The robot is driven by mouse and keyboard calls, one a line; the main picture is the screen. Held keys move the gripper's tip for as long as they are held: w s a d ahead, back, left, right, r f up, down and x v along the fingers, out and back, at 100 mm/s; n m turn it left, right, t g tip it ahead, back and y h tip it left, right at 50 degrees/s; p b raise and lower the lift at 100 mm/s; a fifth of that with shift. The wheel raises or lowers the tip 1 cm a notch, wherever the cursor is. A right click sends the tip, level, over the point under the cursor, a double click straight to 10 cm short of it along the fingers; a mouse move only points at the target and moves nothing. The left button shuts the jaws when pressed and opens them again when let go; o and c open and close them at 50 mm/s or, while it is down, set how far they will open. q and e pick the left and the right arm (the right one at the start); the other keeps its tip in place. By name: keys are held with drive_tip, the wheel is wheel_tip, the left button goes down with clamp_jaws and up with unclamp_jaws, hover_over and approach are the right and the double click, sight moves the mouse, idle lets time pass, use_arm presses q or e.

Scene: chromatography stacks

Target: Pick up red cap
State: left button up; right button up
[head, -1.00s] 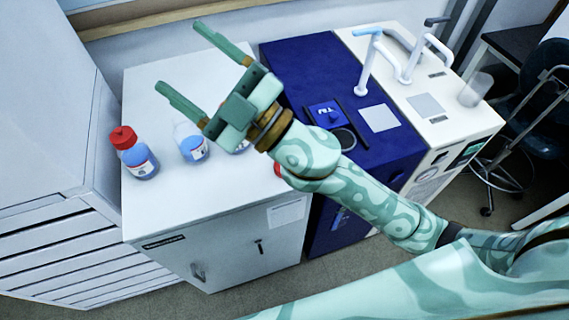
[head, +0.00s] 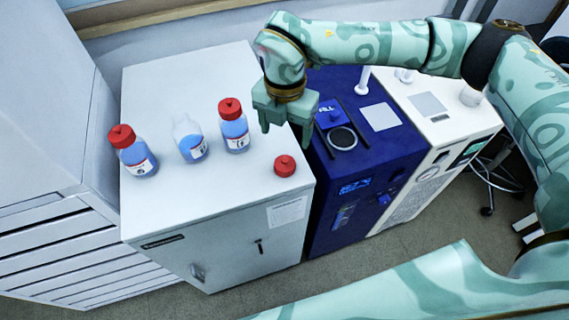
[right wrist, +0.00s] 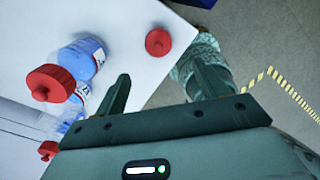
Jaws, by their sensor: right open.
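A loose red cap (head: 285,167) lies on the white cabinet top near its front right corner. It also shows in the right wrist view (right wrist: 158,42), beyond the space between my fingers. My right gripper (head: 285,138) is open and empty, pointing down behind the cap in the head view, above the cabinet's right edge. It is apart from the cap. In the right wrist view both fingers (right wrist: 164,78) show spread with nothing between them. My left gripper is not in view.
Two blue-liquid bottles with red caps, one at left (head: 140,160) and one nearer my gripper (head: 236,135), flank an uncapped bottle (head: 191,146). A dark blue instrument (head: 370,150) stands right of the cabinet (head: 225,190). The cabinet top around the loose cap is clear.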

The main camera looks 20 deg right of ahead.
hover_over(285, 159)
drive_tip(key=f, duration=0.5)
drive_tip(key=shift+s+a+f+b, duration=0.15)
drive_tip(key=shift+s+f+b, duration=0.1)
drive_tip(key=shift+f+b, duration=0.15)
drive_tip(key=f, duration=0.1)
drive_tip(key=f+b, duration=0.1)
drive_tip(key=f, duration=0.3)
drive_tip(key=shift+w+f, duration=0.2)
drive_tip(key=shift+w, duration=0.05)
drive_tip(key=shift+r, duration=0.1)
drive_tip(key=c, duration=1)
